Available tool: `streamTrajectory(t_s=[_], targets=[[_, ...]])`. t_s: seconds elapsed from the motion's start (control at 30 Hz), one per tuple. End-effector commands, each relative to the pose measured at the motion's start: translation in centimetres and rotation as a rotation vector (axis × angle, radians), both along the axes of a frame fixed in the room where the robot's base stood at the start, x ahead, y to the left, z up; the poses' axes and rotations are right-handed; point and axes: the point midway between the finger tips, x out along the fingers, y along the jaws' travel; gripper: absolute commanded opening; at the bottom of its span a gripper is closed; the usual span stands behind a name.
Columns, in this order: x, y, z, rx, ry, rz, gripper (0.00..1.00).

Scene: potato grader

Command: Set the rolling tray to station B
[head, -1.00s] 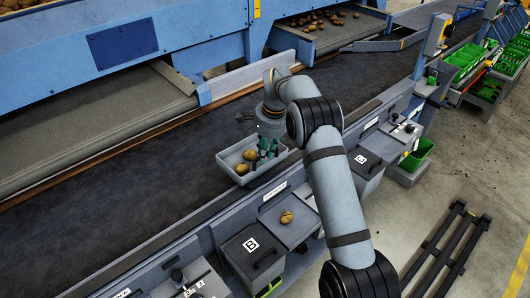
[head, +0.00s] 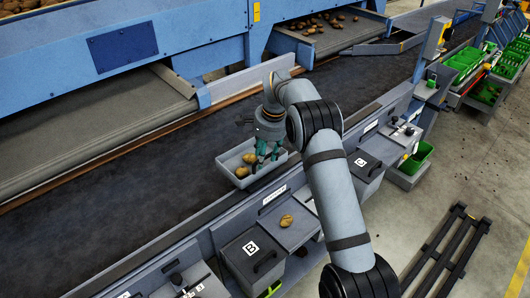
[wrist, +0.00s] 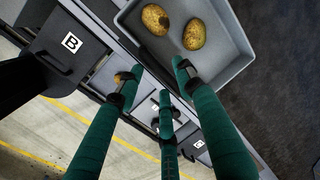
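The rolling tray (head: 240,183) is a shallow light grey tray holding potatoes, at the near edge of the dark belt. In the wrist view the tray (wrist: 222,75) shows at the top right with two potatoes in it. My gripper (head: 264,153) has green fingers and is at the tray's near right side. In the wrist view my gripper (wrist: 155,82) has its fingertips spread, one over the tray's inner side and two outside its near wall.
A grey platform with one potato (head: 286,221) lies right of the B box. A C box (head: 361,162) stands further right. The belt (head: 120,195) is clear to the left of the tray. A green bin (head: 416,158) stands at the right, beside open floor.

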Motion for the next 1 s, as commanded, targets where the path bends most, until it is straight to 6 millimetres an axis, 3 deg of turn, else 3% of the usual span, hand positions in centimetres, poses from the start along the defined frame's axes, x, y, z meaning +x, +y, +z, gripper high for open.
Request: streamTrajectory(t_s=[0.17, 0.6, 0.8, 1.0], targets=[[-0.1, -0.3, 1.9, 0.001, -0.005, -0.001, 0.37], [-1.3, -1.4, 10.2, 0.001, -0.005, 0.0, 0.37], [-1.6, -1.6, 11.6, 0.0, -0.001, 0.0, 0.37], [-1.6, -1.7, 11.8, 0.0, -0.001, 0.0, 0.37]])
